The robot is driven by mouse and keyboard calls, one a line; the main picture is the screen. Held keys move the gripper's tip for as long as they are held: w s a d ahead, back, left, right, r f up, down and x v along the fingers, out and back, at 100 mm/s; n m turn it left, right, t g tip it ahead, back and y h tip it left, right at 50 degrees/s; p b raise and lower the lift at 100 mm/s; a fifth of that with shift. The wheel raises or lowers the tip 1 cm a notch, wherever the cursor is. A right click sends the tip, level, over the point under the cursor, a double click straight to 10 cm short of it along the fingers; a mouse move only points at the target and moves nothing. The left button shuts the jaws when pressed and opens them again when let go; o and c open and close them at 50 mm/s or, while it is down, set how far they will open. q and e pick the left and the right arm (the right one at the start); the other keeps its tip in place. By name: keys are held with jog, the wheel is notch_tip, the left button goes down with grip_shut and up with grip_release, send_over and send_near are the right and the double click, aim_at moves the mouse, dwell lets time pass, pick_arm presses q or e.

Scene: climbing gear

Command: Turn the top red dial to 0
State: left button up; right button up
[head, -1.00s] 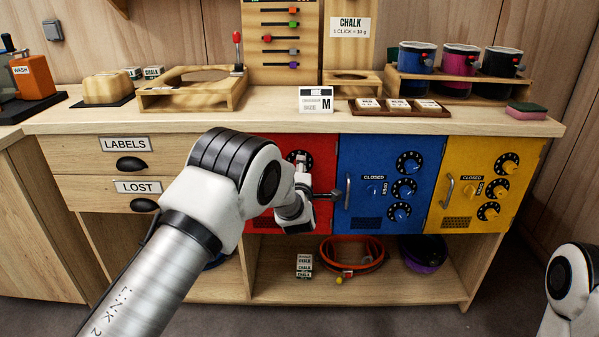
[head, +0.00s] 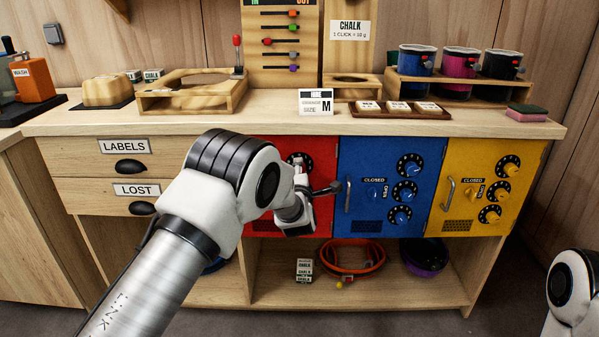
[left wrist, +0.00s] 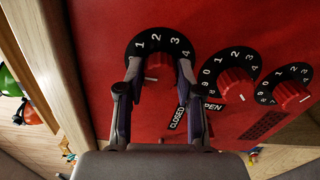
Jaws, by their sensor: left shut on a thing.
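The red door (head: 320,160) carries dials down its face. My left gripper (left wrist: 160,72) is at its top dial (left wrist: 158,60), one finger on each side of the red knob, shut on it. The numbers 1 to 4 show on the black ring; the rest of the ring is covered. A white mark shows on the knob, but its exact reading is unclear. The other two red dials (left wrist: 232,85), (left wrist: 288,92) are untouched in the left wrist view. In the head view my left gripper (head: 302,178) hides most of the door. My right gripper is out of view.
A blue door (head: 372,155) and a yellow door (head: 478,155) with similar dials stand to the right. The counter (head: 250,120) above holds a size card (head: 316,102) and a small tray (head: 400,112). A shelf below holds an orange coil (head: 352,258).

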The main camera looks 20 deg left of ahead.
pick_arm(q)
jog(key=o, duration=1.2)
jog(key=shift+c, duration=0.2)
